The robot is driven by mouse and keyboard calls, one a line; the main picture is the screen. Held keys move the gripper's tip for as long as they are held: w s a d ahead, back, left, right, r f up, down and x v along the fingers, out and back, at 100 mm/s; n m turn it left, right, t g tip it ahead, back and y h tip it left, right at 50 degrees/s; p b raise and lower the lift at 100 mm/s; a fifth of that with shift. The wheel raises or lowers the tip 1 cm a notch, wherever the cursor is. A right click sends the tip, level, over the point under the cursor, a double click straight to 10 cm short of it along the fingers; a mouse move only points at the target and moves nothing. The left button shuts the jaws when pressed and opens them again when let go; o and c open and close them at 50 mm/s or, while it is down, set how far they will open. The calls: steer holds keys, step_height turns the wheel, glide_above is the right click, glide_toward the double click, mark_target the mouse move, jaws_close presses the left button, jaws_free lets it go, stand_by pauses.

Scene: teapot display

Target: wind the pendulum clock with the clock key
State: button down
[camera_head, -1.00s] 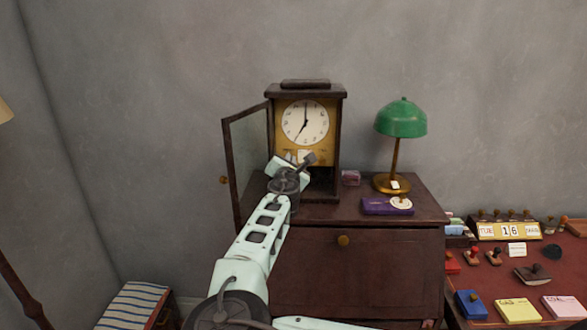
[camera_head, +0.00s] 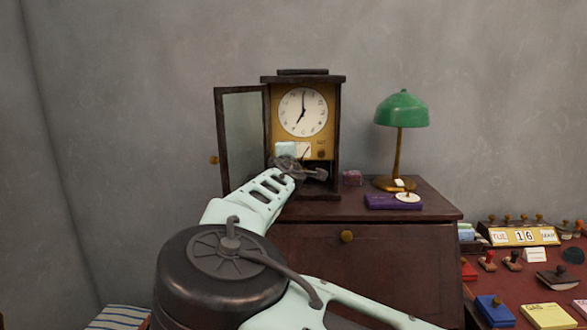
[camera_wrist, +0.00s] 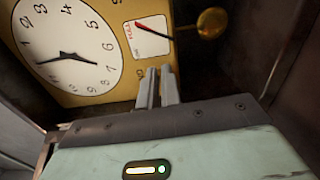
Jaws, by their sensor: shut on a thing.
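The pendulum clock (camera_head: 303,112) stands on the cabinet with its glass door (camera_head: 243,135) swung open to the left. Its white dial and a small white gauge (camera_wrist: 151,37) on the gold plate show in the wrist view. The gauge's dark, red-tipped needle lies toward its upper left. The brass pendulum bob (camera_wrist: 212,22) hangs beside the plate. My gripper (camera_wrist: 157,76) is shut, its fingertips at the gold plate beside the gauge. The clock key between the fingers is hidden, so I cannot tell whether it sits in a winding hole.
A red-topped desk with stamps and a calendar (camera_head: 524,237) stands at the right. The open door is close left of my arm.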

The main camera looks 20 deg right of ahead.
steer(key=shift+a+m+b, duration=0.15)
steer(key=shift+m+b, duration=2.95)
steer(key=shift+m, duration=0.2)
steer(key=shift+w, duration=0.1)
steer(key=c, duration=1.6)
jaws_free()
steer(key=shift+r, duration=0.1)
steer(key=shift+f, duration=0.2)
steer(key=shift+f, duration=0.1)
